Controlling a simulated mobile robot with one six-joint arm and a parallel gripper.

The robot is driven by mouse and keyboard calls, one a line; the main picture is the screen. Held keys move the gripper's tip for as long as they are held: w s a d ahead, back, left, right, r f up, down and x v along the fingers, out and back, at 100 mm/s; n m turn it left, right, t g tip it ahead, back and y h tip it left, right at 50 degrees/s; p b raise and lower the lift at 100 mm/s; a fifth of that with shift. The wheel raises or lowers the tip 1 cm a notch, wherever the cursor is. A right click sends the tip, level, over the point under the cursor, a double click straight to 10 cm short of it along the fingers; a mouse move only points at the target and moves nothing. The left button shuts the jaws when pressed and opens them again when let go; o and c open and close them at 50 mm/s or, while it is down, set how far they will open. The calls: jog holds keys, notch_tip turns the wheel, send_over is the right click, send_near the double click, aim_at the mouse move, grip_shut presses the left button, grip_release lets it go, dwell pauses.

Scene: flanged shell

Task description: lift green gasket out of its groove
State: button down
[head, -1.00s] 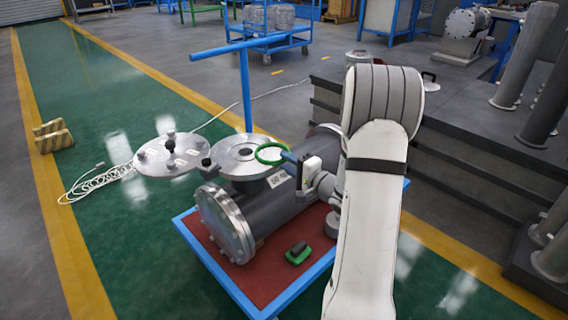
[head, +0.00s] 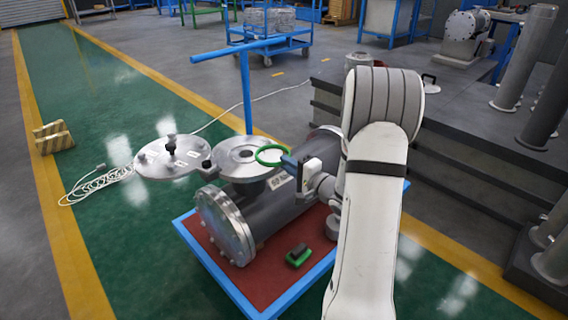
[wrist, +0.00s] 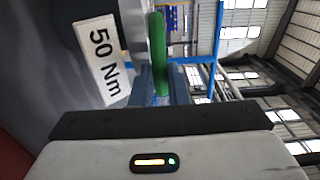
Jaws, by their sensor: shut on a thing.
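The green gasket (head: 270,154) is a ring that appears raised over the right side of the shell's top flange (head: 236,163). My gripper (head: 289,162) is shut on the ring's right edge. In the wrist view the green gasket (wrist: 159,50) runs down between the two blue-grey fingers of my gripper (wrist: 161,85). The grey flanged shell (head: 272,209) lies below, with a "50 Nm" label (wrist: 101,57) close to the fingers. The groove cannot be made out clearly in the head view.
A round lid (head: 170,157) is swung out left of the flange. A green and black object (head: 298,254) lies on the red-topped cart (head: 262,283) with blue edges. A dark stepped platform (head: 440,130) stands to the right. A white cable (head: 85,188) lies on the floor.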

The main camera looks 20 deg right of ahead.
notch_tip(320, 180, up, 2)
jog(key=shift+r+p, duration=0.25)
jog(key=shift+p, duration=0.25)
jog(key=s+d+r, duration=0.2)
jog(key=s, duration=0.4)
jog(key=s+d+r, duration=0.2)
jog(key=s+r, duration=0.1)
jog(key=s, duration=0.4)
jog(key=shift+d, duration=0.4)
